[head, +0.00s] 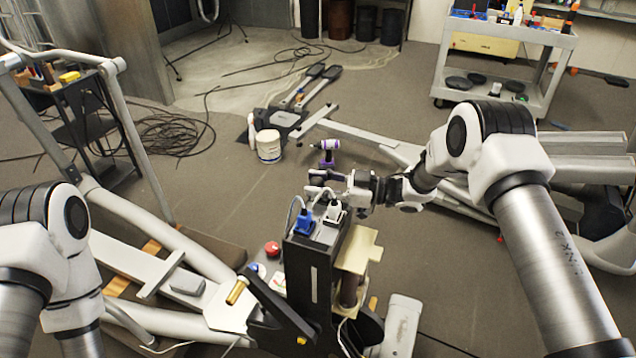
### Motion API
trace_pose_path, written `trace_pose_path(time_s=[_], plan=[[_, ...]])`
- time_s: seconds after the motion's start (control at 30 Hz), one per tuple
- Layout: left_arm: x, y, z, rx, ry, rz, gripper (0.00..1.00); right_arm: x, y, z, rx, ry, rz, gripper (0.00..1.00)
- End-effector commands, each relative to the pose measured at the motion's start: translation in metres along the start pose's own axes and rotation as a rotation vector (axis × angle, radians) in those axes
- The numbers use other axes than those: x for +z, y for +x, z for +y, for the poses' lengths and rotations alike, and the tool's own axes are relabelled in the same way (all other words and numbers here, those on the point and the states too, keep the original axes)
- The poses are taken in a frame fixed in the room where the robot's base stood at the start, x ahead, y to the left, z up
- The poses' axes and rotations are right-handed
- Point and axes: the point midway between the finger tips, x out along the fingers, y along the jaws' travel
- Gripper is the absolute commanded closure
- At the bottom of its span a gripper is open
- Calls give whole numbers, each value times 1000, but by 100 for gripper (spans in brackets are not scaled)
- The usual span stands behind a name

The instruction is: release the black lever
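The black lever (279,307) is a flat black bar low in the centre of the head view. It slants down to the right in front of a black upright housing (312,276), with a brass-coloured cylinder (237,291) by its upper end. My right gripper (322,190) reaches in from the right, above and behind the housing's top. It is well apart from the lever. Its fingers are small and mixed with dark and purple parts, so I cannot tell whether it is open or shut. Only upper links of my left arm show; the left gripper is out of view.
A blue plug (304,222) and a white plug (334,211) with cables stand on the housing. A red button (272,248) is left of it. A purple drill (327,150) is behind. Grey machine tubes flank the housing. A grey cart (500,66) stands back right. Cables lie on the floor.

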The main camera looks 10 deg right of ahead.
Motion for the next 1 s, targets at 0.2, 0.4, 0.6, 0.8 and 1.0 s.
trace_pose_path(time_s=[0.2, 0.4, 0.6, 0.8, 1.0], plan=[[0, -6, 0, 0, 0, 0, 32, -14, 0, 3, 0, -1, 0, 100], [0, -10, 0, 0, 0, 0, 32, -29, 0, 6, 0, -1, 1, 100], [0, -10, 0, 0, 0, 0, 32, -30, 0, 7, 2, -3, 3, 62], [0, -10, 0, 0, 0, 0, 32, -29, 0, 6, 1, -2, 2, 53], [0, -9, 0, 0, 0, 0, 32, -28, -7, 6, 2, 0, 0, 53]])
